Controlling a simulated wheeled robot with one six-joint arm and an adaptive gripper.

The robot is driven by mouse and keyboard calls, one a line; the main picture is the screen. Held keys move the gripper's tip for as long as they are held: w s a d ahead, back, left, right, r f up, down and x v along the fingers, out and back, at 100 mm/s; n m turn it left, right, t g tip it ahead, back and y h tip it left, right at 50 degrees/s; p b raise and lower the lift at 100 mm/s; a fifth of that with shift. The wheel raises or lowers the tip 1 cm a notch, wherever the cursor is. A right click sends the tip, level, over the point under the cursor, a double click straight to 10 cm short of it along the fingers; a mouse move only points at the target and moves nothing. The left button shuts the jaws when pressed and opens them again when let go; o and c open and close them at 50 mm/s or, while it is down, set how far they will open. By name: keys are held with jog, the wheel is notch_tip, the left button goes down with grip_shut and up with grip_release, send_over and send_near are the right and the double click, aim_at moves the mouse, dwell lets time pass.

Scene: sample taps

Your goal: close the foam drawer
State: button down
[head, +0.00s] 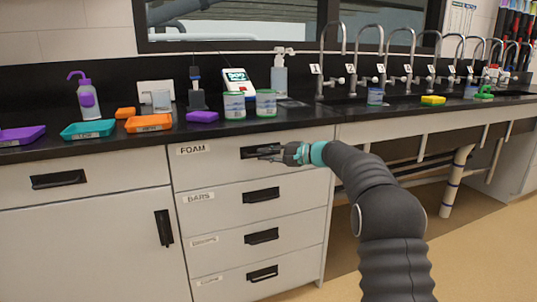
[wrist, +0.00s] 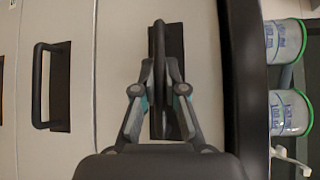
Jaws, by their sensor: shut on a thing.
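The foam drawer (head: 220,166) is the top one in the stack under the counter, with a "FOAM" label at its upper left. Its front looks flush or nearly flush with the drawers below; I cannot tell if a small gap is left. My gripper (head: 270,154) is at its dark handle from the right. In the wrist view the foam drawer's handle (wrist: 159,40) runs upright on its dark backing plate. My gripper (wrist: 159,75) is shut on this handle, its two fingers meeting around its bar. The fingertips partly hide the bar.
The bars drawer (head: 225,199) and others sit below, fronts flush. The black counter (head: 310,115) overhangs just above and carries tubs (head: 266,103), trays (head: 88,129), a wash bottle (head: 87,97) and several taps (head: 386,60). The floor (head: 490,235) at the right is clear.

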jog(key=shift+w+r, duration=0.15)
jog(key=shift+w, duration=0.05)
jog(key=c, duration=1.2)
grip_release()
jog(key=shift+a, duration=0.15)
jog(key=v, duration=1.2)
jog(key=shift+s, duration=0.1)
